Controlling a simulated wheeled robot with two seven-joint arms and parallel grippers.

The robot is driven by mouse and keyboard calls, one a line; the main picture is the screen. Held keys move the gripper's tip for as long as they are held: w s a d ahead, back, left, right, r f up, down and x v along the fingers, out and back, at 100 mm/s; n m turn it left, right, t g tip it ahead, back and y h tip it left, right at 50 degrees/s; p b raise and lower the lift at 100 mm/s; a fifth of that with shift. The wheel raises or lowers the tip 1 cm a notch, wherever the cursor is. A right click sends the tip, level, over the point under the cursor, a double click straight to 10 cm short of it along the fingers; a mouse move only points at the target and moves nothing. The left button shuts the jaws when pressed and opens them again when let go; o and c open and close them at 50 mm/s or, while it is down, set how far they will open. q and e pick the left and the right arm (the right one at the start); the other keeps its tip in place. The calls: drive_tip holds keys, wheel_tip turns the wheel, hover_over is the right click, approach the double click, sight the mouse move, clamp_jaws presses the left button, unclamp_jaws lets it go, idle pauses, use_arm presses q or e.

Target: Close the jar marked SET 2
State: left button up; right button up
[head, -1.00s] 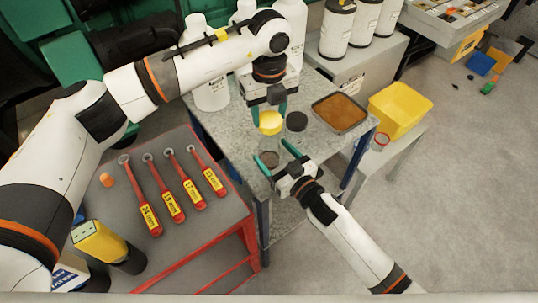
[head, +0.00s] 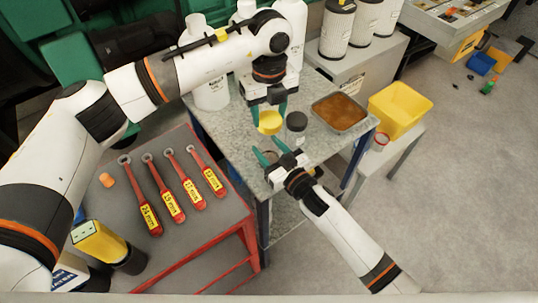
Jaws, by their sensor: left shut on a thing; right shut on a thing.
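A yellow lid (head: 270,123) is held by my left gripper (head: 269,110), whose green fingers are shut on it from above, over the grey speckled table (head: 229,130). My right gripper (head: 269,148) is lower and nearer, with its green fingers shut on a small open jar (head: 270,157), one finger on each side. The jar is mostly hidden by the gripper, and no SET 2 marking can be read. The lid is apart from the jar, farther back. A second jar with a dark lid (head: 296,121) stands just right of the yellow lid.
A tray of brown contents (head: 340,111) lies at the table's right end, with a yellow bin (head: 400,108) beyond. White bottles (head: 211,92) stand at the back left. Several red wrenches (head: 173,196) lie on the red-framed bench at left.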

use_arm(q)
approach(269, 154)
drive_tip(key=shift+w+f, duration=1.15)
drive_tip(key=shift+w, duration=0.2)
drive_tip(key=shift+f, duration=0.85)
drive_tip(key=shift+f, duration=0.55)
